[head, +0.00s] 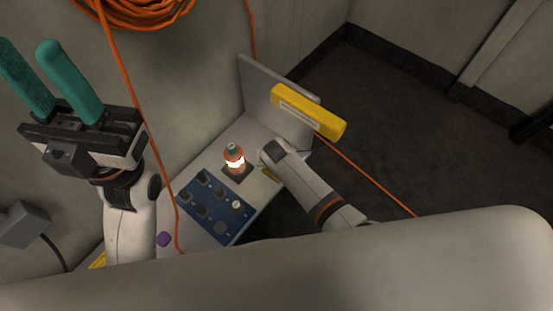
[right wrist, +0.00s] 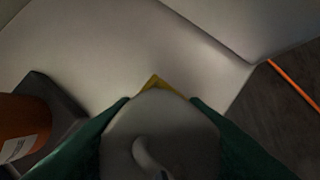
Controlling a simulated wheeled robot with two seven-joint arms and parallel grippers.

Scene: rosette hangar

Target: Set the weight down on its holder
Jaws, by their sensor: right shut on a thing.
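In the right wrist view my right gripper (right wrist: 158,103) is shut on the grey weight (right wrist: 158,125), which has a small hook on top. A yellow corner (right wrist: 155,80), perhaps of the holder, shows just past the weight's far edge. The weight covers the rest, so I cannot tell whether they touch. In the head view a small yellow patch (head: 268,173) shows beside my right wrist, on the grey bench (head: 215,238). The right fingers and the weight are hidden there. My left gripper (head: 31,48) is raised at the upper left, open and empty.
A glowing orange lamp (head: 235,163) on a dark base stands left of my right wrist. A blue panel with several knobs (head: 213,208) lies in front. A yellow box (head: 308,111) sits on the upright plate (head: 255,85) behind. Orange cable (head: 370,178) runs right.

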